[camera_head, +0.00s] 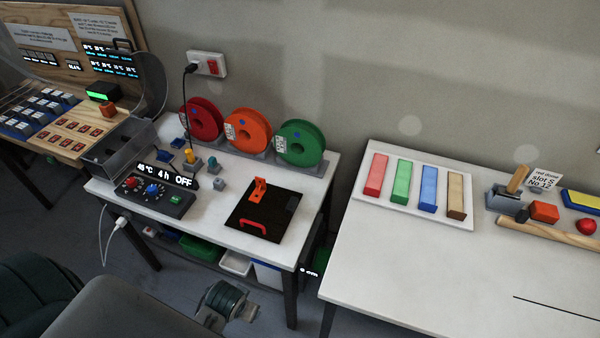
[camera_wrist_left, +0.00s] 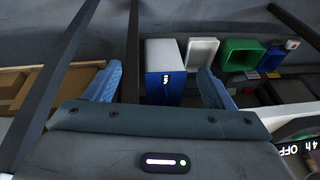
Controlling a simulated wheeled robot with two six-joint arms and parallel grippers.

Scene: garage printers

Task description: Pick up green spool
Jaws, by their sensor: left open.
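The green spool (camera_head: 299,143) stands upright at the right end of a grey rack at the back of the left table (camera_head: 312,190). A red spool (camera_head: 203,119) and an orange spool (camera_head: 247,131) stand to its left. In the left wrist view my left gripper (camera_wrist_left: 160,72) is open, with its two blue fingers wide apart and nothing between them. It faces the storage below the table, away from the green spool, which is not visible in that view. My right gripper is in neither view.
A black mat with an orange-red handle (camera_head: 254,227) and a dryer panel (camera_head: 153,190) lie in front of the spools. Under the table are a blue-white box (camera_wrist_left: 164,72), a white bin (camera_wrist_left: 201,54) and a green bin (camera_wrist_left: 241,58). A second table (camera_head: 400,258) is to the right.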

